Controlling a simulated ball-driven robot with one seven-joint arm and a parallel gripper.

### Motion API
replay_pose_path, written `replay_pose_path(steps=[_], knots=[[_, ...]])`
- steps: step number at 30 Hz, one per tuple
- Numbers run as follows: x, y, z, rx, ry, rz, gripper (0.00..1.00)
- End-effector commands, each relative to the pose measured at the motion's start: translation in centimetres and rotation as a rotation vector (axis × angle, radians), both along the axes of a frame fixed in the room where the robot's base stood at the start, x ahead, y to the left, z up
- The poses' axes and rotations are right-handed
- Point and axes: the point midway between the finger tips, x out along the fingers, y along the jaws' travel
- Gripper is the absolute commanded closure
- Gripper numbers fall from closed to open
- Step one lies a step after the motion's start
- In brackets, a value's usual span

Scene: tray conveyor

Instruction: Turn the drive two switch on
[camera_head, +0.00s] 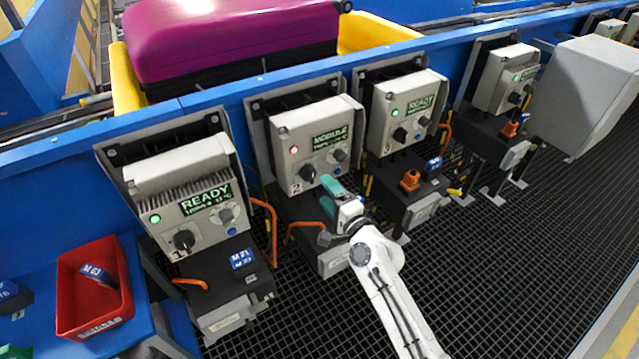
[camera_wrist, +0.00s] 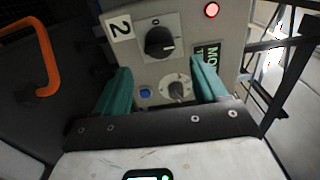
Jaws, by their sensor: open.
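The drive two box (camera_head: 318,125) is light grey with a "2" label, a lit red lamp (camera_head: 294,150) and a display reading "MODULE" on its first line. Its black rotary switch (camera_head: 307,172) also shows in the wrist view (camera_wrist: 160,42), with a "0" mark by it. My gripper (camera_head: 328,184) is in front of the lower part of this box. In the wrist view my gripper (camera_wrist: 160,66) has its two teal fingers spread apart, with nothing between them. The black switch lies just beyond the fingertips, roughly centred between them; I see no contact.
A smaller grey dial (camera_wrist: 178,90) and a blue button (camera_wrist: 145,93) sit beside the switch. Drive one (camera_head: 185,195) and drive three (camera_head: 405,110) stand either side with green lamps and "READY" displays. An orange handle (camera_wrist: 38,50) is at the wrist view's left.

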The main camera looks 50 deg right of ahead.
Motion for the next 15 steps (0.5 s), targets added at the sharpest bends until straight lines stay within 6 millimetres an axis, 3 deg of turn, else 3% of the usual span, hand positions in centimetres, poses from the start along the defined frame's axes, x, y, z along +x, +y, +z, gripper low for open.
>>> replay_pose_path(steps=[6, 15], knots=[[-3.0, 0.8, -0.1, -0.001, 0.000, -0.001, 0.28], [-4.0, 1.1, 0.0, 0.000, -0.001, -0.002, 0.28]])
